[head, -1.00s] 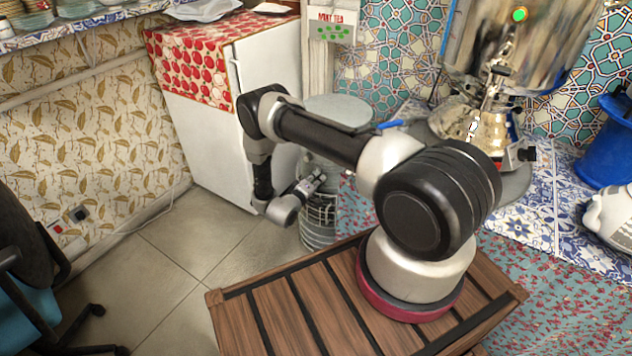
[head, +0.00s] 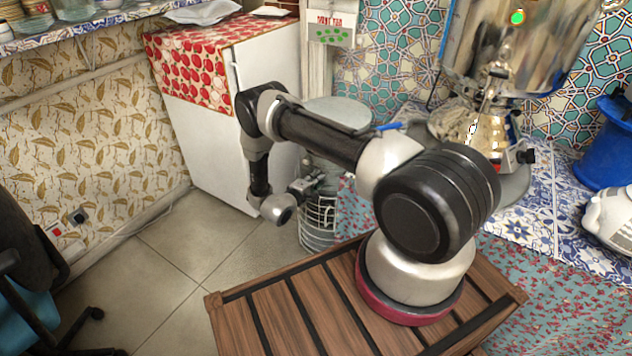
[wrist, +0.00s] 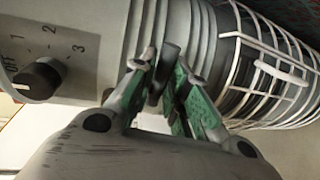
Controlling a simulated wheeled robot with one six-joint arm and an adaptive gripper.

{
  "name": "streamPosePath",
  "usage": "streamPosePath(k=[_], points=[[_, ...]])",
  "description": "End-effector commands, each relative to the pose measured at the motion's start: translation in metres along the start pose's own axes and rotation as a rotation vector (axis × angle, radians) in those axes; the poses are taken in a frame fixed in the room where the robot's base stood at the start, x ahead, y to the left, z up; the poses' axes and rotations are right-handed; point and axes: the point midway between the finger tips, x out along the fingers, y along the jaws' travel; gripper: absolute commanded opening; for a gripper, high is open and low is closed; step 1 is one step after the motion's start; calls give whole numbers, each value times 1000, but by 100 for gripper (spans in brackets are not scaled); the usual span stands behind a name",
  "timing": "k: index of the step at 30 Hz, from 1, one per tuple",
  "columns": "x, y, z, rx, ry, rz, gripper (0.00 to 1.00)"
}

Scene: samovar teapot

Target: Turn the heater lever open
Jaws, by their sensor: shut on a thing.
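The heater is a pale grey cylinder with a white wire cage (wrist: 275,75). In the head view its caged lower part (head: 319,222) stands on the floor beside my arm. In the wrist view a dark lever (wrist: 168,55) sticks out from its ribbed section. My gripper (wrist: 167,68) has its green-padded fingers on either side of the lever and is shut on it. A dark dial (wrist: 38,82) marked OFF, 1, 2 and 3 lies left of the fingers. In the head view my gripper (head: 308,187) is small beside the heater, and the lever cannot be made out.
A white fridge (head: 215,140) with an apple-patterned cloth stands behind the arm. A tiled counter (head: 535,215) with a metal samovar (head: 520,45) and a blue bucket (head: 605,145) is at the right. An office chair (head: 30,250) is at the left. Floor between is clear.

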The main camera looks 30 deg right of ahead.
Motion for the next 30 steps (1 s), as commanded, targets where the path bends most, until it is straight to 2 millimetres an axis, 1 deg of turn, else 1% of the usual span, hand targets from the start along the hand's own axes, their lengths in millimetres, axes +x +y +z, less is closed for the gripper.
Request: streamPosePath(k=[6,7,9,17,20,23,26,30], points=[[-1,-2,-1,-2,5,-6,0],[-1,-2,-1,-2,5,-6,22],[-1,-2,-1,-2,5,-5,35],[0,-1,0,0,2,-3,36],[-3,-1,0,0,2,-2,36],[-14,-1,-1,-1,4,-2,36],[-33,-1,-2,0,6,-3,36],[-66,-1,-2,-2,7,-2,36]])
